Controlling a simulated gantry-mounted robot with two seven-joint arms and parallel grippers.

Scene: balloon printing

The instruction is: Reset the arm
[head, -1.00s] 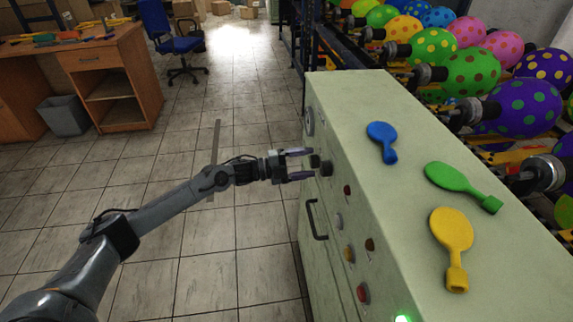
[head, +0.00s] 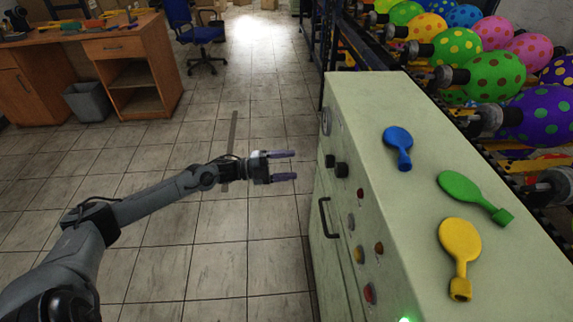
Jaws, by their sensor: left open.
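My left gripper (head: 283,167) is in the head view, left of the green control cabinet (head: 392,125). Its two fingers are apart, with nothing between them, and point right towards the cabinet's front. My left arm reaches in from the lower left. My right gripper is not in view.
Dotted inflated balloons (head: 493,80) fill the rack at right. A wooden desk (head: 135,70), bin (head: 90,103) and blue chair (head: 198,35) stand at upper left. Tiled floor is clear.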

